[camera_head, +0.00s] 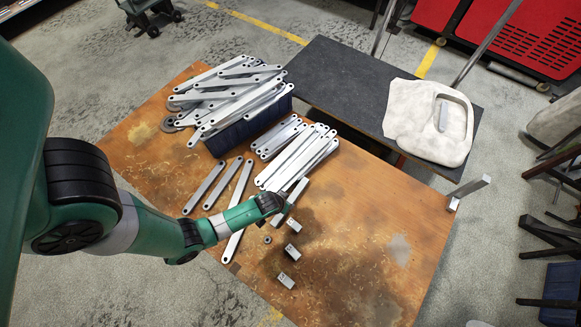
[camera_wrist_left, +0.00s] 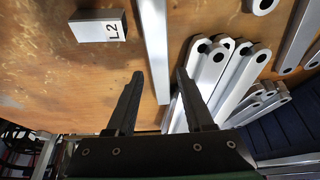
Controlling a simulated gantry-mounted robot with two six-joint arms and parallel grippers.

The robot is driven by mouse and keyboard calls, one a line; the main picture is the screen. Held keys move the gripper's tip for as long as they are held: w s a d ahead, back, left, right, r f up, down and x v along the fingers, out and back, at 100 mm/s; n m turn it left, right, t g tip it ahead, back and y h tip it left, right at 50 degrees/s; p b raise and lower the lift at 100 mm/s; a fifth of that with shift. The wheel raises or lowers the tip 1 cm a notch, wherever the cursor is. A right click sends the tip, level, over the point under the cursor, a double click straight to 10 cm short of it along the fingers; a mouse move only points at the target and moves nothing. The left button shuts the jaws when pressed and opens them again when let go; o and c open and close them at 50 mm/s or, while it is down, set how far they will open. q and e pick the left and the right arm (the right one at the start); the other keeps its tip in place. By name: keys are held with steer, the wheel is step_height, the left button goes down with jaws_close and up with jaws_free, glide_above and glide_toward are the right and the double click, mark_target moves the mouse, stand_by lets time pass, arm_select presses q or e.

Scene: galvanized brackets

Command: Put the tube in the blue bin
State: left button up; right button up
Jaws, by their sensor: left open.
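A grey square-section bar that looks like the tube (camera_head: 297,192) lies on the brown table, partly hidden by my left gripper (camera_head: 279,203). In the left wrist view, the tube (camera_wrist_left: 153,40) reaches down into the gap between the two fingers of my left gripper (camera_wrist_left: 160,82). The gripper is open; I cannot tell whether a finger touches the tube. The dark blue bin (camera_head: 232,137) stands at the back of the table, heaped with long flat galvanized brackets (camera_head: 225,92). My right gripper is not in view.
More brackets (camera_head: 300,160) lie close beside the tube, and loose ones (camera_head: 203,187) lie to the left. Small blocks (camera_head: 287,281), one marked L2 (camera_wrist_left: 100,27), and a ring (camera_head: 267,239) lie nearby. A white pad (camera_head: 408,125) rests on a dark table behind. The table's front right is clear.

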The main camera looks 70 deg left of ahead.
mark_target(290, 201)
arm_select(q)
steer(key=b+x, duration=0.4)
steer(key=x, duration=0.1)
steer(key=shift+w+a, duration=0.1)
steer(key=shift+w, duration=0.2)
jaws_close()
steer(key=shift+r, duration=0.1)
